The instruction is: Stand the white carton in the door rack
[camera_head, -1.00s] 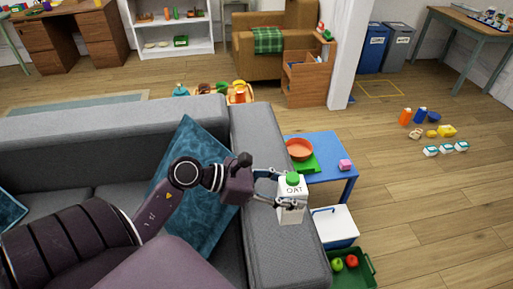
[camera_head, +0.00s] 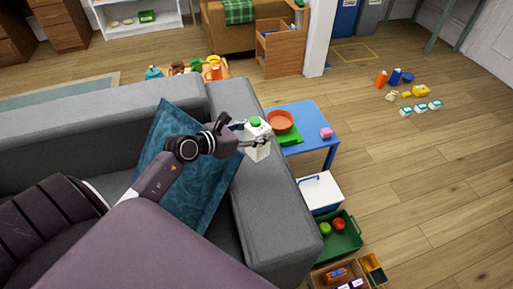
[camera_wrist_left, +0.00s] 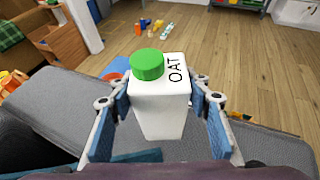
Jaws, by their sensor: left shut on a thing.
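The white carton (camera_head: 257,151) has a green cap and the letters OAT. It is upright in my left gripper (camera_head: 256,135), above the grey sofa's right arm in the head view. In the left wrist view the carton (camera_wrist_left: 160,108) stands between the two blue-padded fingers, which are shut on it from both sides. Its lower end is partly hidden. My right gripper is in neither view. I cannot make out a door rack in these frames.
The grey sofa (camera_head: 275,215) lies below the carton. To its right are a blue table (camera_head: 296,112) with an orange bowl (camera_head: 281,122), a white-lidded box (camera_head: 320,191) and a green crate (camera_head: 342,243). Wooden floor at right is mostly clear.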

